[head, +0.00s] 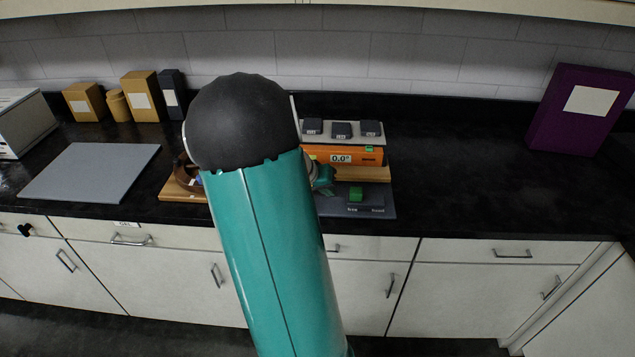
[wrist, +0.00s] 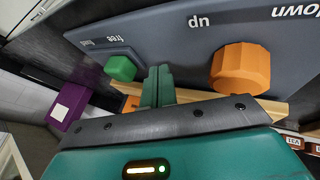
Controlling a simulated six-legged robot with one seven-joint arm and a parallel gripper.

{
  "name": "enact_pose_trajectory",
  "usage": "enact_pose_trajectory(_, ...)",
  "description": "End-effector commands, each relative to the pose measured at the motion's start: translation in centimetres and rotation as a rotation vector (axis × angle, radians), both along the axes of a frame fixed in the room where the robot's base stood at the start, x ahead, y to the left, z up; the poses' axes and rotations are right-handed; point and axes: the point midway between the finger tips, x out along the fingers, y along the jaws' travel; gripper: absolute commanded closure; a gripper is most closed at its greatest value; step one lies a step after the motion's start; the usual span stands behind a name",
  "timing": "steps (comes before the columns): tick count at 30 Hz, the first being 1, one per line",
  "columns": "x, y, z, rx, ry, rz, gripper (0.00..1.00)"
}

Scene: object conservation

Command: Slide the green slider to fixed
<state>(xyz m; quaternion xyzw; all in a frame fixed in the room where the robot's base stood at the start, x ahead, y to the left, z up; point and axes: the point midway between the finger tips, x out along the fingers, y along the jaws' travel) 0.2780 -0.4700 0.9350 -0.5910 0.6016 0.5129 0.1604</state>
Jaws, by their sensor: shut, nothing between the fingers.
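The green slider (head: 356,194) is a small block on a dark grey panel (head: 385,206) on the counter. In the head view it stands above the "free" label, with "fixed" to its right. The slider also shows in the wrist view (wrist: 120,68), left of my gripper's fingers. My gripper (wrist: 158,84) is shut and empty, with a small gap between its fingers and the slider. In the head view my gripper (head: 325,180) is partly hidden by my arm and lies just left of the slider.
An orange knob (wrist: 240,68) is right of my fingers in the wrist view. An orange box reading 0.0° (head: 365,155) stands behind the panel. A purple box (head: 580,110) is far right, a grey plate (head: 92,172) left. The counter right of the panel is clear.

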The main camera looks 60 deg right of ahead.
Motion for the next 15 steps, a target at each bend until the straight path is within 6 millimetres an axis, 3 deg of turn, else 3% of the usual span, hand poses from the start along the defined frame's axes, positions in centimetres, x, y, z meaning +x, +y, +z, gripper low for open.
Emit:
enact_pose_trajectory(1,-1.1,-0.5,0.3,-0.002,-0.003,-0.006,1.00)
enact_pose_trajectory(6,-2.7,-1.3,0.3,-0.002,-0.004,-0.004,1.00)
enact_pose_trajectory(15,-3.2,-1.6,0.3,-0.003,-0.002,-0.002,1.00)
